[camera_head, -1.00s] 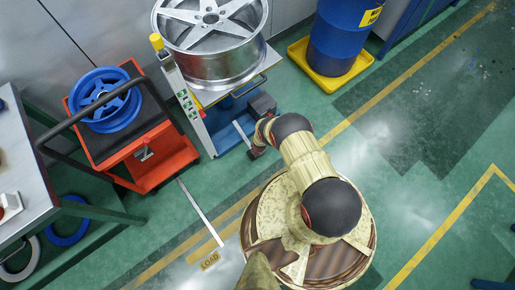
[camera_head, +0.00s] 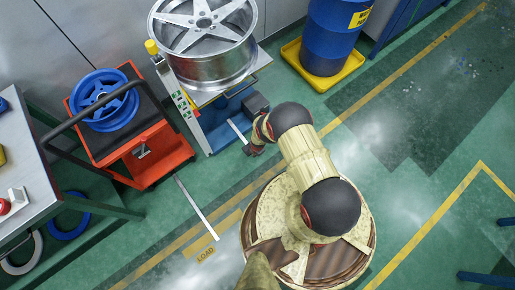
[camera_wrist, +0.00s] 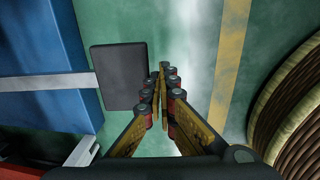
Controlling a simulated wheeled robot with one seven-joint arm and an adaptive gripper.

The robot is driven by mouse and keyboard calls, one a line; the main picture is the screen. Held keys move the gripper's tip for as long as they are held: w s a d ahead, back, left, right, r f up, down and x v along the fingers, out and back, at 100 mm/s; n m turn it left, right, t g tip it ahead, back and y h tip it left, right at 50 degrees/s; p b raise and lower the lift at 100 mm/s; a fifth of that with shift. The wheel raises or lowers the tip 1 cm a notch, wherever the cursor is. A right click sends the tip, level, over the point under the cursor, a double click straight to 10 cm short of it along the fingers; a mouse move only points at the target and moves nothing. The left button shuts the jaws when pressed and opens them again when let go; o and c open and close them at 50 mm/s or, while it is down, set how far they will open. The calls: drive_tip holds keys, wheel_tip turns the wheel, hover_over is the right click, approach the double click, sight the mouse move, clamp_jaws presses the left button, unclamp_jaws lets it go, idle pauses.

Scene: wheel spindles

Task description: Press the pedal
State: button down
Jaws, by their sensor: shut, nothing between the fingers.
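The pedal is a flat black pad (camera_wrist: 118,77) on the end of a pale grey bar (camera_wrist: 45,86) in the wrist view. The bar comes out from the blue machine base (camera_wrist: 45,40). My gripper (camera_wrist: 163,68) is shut and empty. Its fingertips are just right of the pad's right edge in the wrist view. I cannot tell their height or whether they touch it.
A silver wheel (camera_head: 205,45) sits on the machine. An orange cart (camera_head: 155,160) with a blue wheel (camera_head: 105,100) stands left. A blue barrel (camera_head: 333,35) in a yellow tray (camera_head: 345,72) stands at the back. A workbench (camera_head: 25,160) is at the left edge. The right floor is mostly clear.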

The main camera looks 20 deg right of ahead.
drive_tip(key=shift+s+d+r+p, duration=0.15)
drive_tip(key=shift+s+r+p, duration=0.3)
drive_tip(key=shift+r, duration=0.4)
drive_tip(key=shift+s+d+r+p, duration=0.15)
drive_tip(key=shift+s+r+p, duration=0.25)
drive_tip(key=shift+r, duration=0.45)
drive_tip(key=c, duration=2.4)
unclamp_jaws()
